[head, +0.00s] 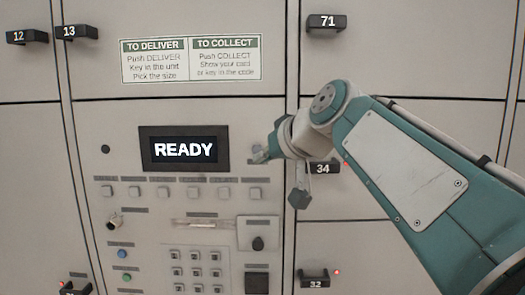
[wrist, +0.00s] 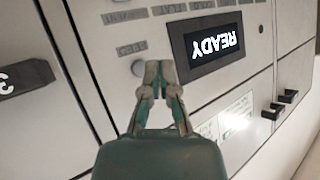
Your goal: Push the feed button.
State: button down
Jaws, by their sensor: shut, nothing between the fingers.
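A pale round button (wrist: 139,68) shows in the wrist view just beyond my fingertips, partly hidden by them, with a small label (wrist: 131,48) beside it. I cannot read that label, so I cannot tell whether this is the feed button. My gripper (wrist: 158,88) is shut and empty. In the head view my gripper (head: 260,156) is just right of the display (head: 185,148), which reads READY, and covers the panel behind it. I cannot tell whether the fingertips touch the panel.
Lower are a keypad (head: 195,270), a blue button (head: 122,253) and a green button (head: 124,279). Locker handles (head: 326,167) stick out to the right, and instruction signs (head: 190,60) are above.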

aim_at(254, 153)
jog(key=w, duration=0.1)
jog(key=w+a, duration=0.2)
jog(key=w, duration=0.1)
jog(key=shift+f, duration=0.1)
jog(key=shift+w+d, duration=0.1)
jog(key=shift+w, duration=0.05)
jog(key=shift+d, duration=0.65)
jog(key=shift+a, duration=0.55)
jog(key=shift+d, duration=0.35)
jog(key=shift+w+a, duration=0.1)
jog(key=shift+a, duration=0.1)
jog(key=shift+w+d, duration=0.15)
jog(key=shift+w, duration=0.2)
